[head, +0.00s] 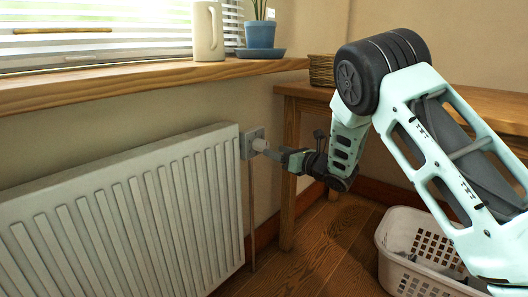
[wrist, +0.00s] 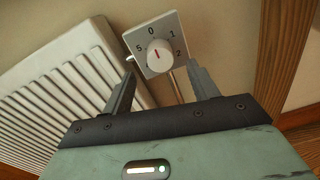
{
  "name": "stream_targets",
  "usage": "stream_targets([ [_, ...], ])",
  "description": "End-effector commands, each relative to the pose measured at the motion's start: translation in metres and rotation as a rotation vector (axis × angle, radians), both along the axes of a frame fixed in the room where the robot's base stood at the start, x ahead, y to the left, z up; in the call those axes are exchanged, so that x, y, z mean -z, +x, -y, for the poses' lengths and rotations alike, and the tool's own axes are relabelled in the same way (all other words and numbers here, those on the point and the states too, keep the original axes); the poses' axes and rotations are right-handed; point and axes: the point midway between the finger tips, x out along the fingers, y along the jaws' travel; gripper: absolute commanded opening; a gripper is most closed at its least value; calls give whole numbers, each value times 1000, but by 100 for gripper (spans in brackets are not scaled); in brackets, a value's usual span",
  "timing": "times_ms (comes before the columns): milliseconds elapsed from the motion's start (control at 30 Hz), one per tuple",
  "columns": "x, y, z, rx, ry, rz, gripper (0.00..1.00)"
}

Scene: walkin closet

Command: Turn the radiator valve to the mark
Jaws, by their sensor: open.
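The radiator valve is a white round knob (wrist: 160,56) on a square pale plate (wrist: 179,30) marked 5, 0, 1 and 2 in the visible part. A short red line on the knob points up, roughly toward the 0. In the head view the knob (head: 260,145) sits at the radiator's right end, just beyond my gripper's tips. My gripper (wrist: 160,70) is open, with one finger to each side of the knob and below it in the wrist view. The fingers appear apart from the knob; in the head view my gripper (head: 284,156) points left at it.
The white radiator (head: 120,220) stands left of the valve, under a wooden sill (head: 130,82) with a cream jug (head: 208,32) and a blue plant pot (head: 260,34). A wooden table (head: 290,190) is close on the right. A white basket (head: 400,240) stands on the floor.

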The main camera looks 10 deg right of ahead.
Motion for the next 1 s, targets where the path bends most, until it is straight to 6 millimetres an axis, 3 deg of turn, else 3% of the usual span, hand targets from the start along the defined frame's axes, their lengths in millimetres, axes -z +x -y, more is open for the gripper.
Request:
stream_targets([
  [100, 2, 20, -14, -2, 1, 3, 59],
  [333, 1, 45, -31, -1, 1, 1, 59],
  [767, 0, 52, -35, 0, 1, -1, 59],
  [900, 0, 52, -35, 0, 1, -1, 20],
  [933, 0, 52, -35, 0, 1, -1, 14],
  [1000, 0, 52, -35, 0, 1, -1, 14],
])
